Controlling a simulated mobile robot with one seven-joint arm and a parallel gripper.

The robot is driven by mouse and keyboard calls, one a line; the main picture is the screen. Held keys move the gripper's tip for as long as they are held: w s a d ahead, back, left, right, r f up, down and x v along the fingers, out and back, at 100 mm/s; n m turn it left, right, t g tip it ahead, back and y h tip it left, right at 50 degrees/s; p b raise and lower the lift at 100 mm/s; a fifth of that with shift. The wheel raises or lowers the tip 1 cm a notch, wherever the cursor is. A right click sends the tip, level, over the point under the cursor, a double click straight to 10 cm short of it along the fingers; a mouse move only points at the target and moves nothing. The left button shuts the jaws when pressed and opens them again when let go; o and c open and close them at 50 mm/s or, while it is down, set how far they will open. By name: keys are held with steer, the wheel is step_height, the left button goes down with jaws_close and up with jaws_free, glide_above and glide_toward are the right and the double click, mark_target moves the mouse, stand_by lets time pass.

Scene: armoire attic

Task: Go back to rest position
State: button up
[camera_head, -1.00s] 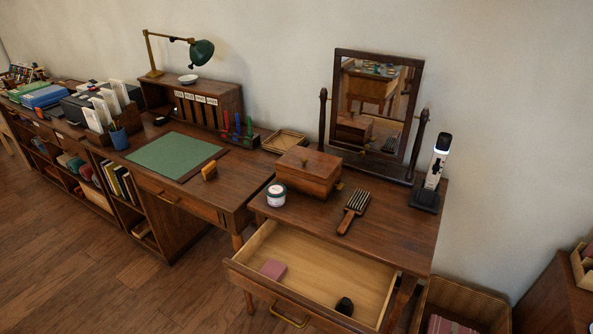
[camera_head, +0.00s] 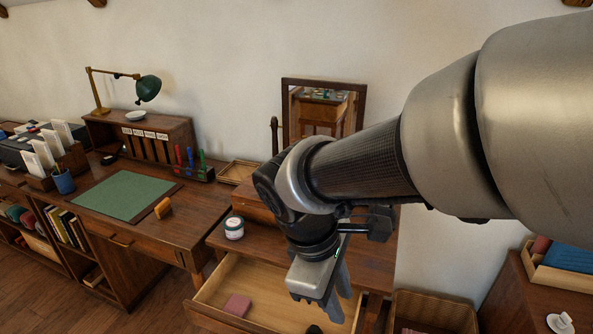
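My gripper (camera_head: 334,300) hangs at the end of my arm in front of the dressing table, over the open drawer (camera_head: 215,290). Its fingers point down and are seen from the side and partly hidden, so I cannot tell whether they are open or shut. A pink block (camera_head: 238,305) lies in the drawer to the left of the gripper. A dark object (camera_head: 313,329) shows at the bottom edge of the view, in the drawer.
A white jar (camera_head: 234,228) stands on the dressing table beside a partly hidden wooden box (camera_head: 257,206). The desk (camera_head: 200,211) with a green mat (camera_head: 127,195) and a lamp (camera_head: 148,89) is to the left. A wicker basket (camera_head: 430,309) stands on the floor at right.

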steer(key=s+d+r+m+t+y, duration=0.3)
steer(key=d+r+m+t, duration=0.35)
steer(key=m, duration=0.65)
step_height(320, 180, up, 18)
steer(key=g+p, duration=0.2)
steer(key=p, duration=1.4)
steer(key=shift+d+r+p, duration=0.25)
steer(key=shift+d+p, duration=0.05)
steer(key=shift+p, duration=0.1)
